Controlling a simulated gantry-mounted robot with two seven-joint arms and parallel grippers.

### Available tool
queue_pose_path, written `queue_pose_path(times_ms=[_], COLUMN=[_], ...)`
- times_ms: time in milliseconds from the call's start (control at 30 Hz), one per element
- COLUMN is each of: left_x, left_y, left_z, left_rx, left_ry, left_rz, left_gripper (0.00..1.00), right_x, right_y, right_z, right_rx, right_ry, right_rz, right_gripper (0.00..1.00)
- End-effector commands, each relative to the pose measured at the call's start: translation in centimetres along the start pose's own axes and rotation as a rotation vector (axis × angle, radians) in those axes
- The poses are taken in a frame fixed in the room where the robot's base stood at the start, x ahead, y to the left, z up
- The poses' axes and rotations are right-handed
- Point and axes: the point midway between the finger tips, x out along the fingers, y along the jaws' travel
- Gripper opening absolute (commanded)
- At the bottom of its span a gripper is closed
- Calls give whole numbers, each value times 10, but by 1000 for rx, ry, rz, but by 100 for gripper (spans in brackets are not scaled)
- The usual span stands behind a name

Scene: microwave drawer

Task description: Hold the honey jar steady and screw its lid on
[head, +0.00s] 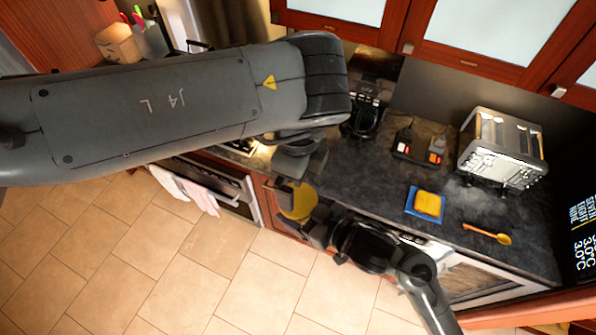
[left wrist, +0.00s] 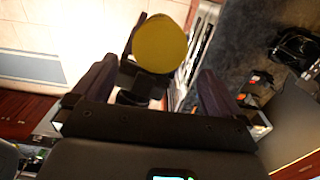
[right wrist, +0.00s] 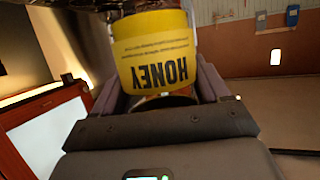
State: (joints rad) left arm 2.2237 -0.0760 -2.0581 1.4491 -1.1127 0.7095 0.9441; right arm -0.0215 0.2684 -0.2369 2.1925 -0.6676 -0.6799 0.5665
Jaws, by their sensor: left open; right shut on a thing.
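The honey jar (right wrist: 157,50) has a yellow label reading HONEY, upside down in the right wrist view. My right gripper (head: 318,222) is shut on the jar and holds it in the air in front of the counter. The round yellow lid (head: 299,201) shows at the jar's end in the head view and as a full disc (left wrist: 160,43) in the left wrist view. How tightly it sits on the jar cannot be seen. My left gripper (left wrist: 158,75) is open, its fingers apart on either side of the line to the lid, not gripping it. My left arm partly hides this in the head view.
The dark counter (head: 455,195) holds a blue square (head: 411,207) with a yellow item on it, a spoon (head: 488,234), a toaster (head: 500,150) and a black appliance (head: 365,115). Towels (head: 190,190) hang on the oven front. The tiled floor (head: 200,270) is clear.

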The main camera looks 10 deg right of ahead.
Motion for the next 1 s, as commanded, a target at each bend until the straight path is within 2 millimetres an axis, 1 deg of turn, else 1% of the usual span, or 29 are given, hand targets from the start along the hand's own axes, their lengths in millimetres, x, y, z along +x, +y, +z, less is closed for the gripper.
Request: queue_pose_path(times_ms=[300, 500, 700, 967, 1000], left_x=[42, 62, 69, 70, 70], left_y=[1, 0, 1, 0, 0], left_z=[0, 0, 0, 0, 0], left_rx=[1, 1, 1, 1, 1], left_ry=[-1, 0, -1, -1, -1], left_rz=[2, 1, 1, 1, 1], left_gripper=[100, 100, 100, 100, 95], right_x=[0, 0, 0, 0, 0], right_y=[0, 0, 0, 0, 0], right_z=[-1, -1, -1, -1, -1], right_rx=[0, 0, 0, 0, 0], right_ry=[2, 2, 2, 2, 2], right_rz=[0, 0, 0, 0, 0], right_gripper=[0, 0, 0, 0, 0])
